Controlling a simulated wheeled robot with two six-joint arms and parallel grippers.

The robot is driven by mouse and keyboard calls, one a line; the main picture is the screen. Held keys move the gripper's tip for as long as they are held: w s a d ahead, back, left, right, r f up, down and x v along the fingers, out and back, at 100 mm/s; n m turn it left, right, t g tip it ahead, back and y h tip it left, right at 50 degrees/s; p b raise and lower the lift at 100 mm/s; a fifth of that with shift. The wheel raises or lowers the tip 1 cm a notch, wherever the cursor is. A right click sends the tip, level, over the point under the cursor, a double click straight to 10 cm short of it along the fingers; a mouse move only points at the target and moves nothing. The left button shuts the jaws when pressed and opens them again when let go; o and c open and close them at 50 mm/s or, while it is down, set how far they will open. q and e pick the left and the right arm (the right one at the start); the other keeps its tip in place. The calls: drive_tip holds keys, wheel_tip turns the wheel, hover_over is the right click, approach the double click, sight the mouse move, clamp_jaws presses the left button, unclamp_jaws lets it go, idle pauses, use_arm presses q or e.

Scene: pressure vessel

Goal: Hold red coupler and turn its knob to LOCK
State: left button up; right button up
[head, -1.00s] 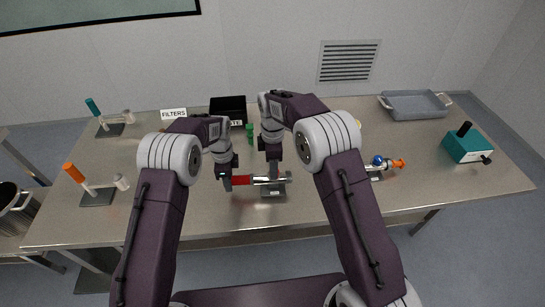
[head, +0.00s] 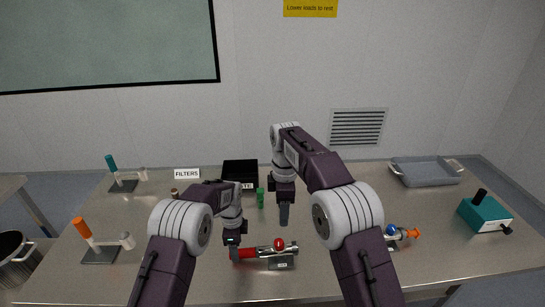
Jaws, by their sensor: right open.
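The red coupler (head: 248,253) lies level on a small grey stand near the front middle of the table. Its silver body runs to the right, and a red ball knob (head: 278,244) sits on top. My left gripper (head: 235,254) points down at the coupler's red left end and covers part of it; whether its jaws are closed on it is hidden. My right gripper (head: 284,220) is open and empty, above and behind the knob, apart from it. The LOCK marking is too small to read.
A green bottle (head: 260,198) and a black bin (head: 240,170) stand behind. A blue-knobbed coupler with an orange end (head: 413,233) is to the right, partly behind my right arm. A teal box (head: 485,213) and grey tray (head: 425,171) are farther right. Orange-handled (head: 82,228) and teal-handled (head: 111,163) stands are left.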

use_arm(q)
wheel_tip(320, 180, up, 12)
idle(0.6)
